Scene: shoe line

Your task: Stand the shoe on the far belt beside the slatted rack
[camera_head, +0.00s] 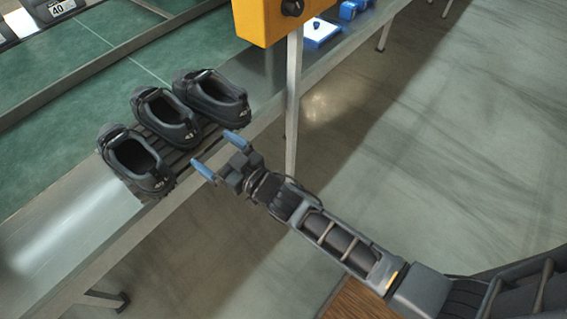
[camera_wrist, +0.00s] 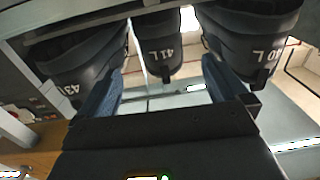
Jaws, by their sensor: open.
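Three dark shoes, a left one (camera_head: 137,163), a middle one (camera_head: 165,117) and a right one (camera_head: 212,97), stand side by side on the slatted rack (camera_head: 174,157). My gripper (camera_head: 219,154) is open and empty, just off the near side of the rack, with its blue fingers pointing at the shoes. In the wrist view, the shoe heels are marked 43 (camera_wrist: 80,72), 41 L (camera_wrist: 157,50) and 40 L (camera_wrist: 250,45). The 41 L heel lies between and beyond my fingers (camera_wrist: 162,82). A green belt (camera_head: 105,92) runs behind the rack.
A grey rail (camera_head: 85,73) divides the green surface. A labelled item marked 40 (camera_head: 57,9) is at the far top left. A yellow box (camera_head: 265,20) on a pale post (camera_head: 293,105) stands right of the shoes. The metal ledge left of the rack (camera_head: 75,215) is clear.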

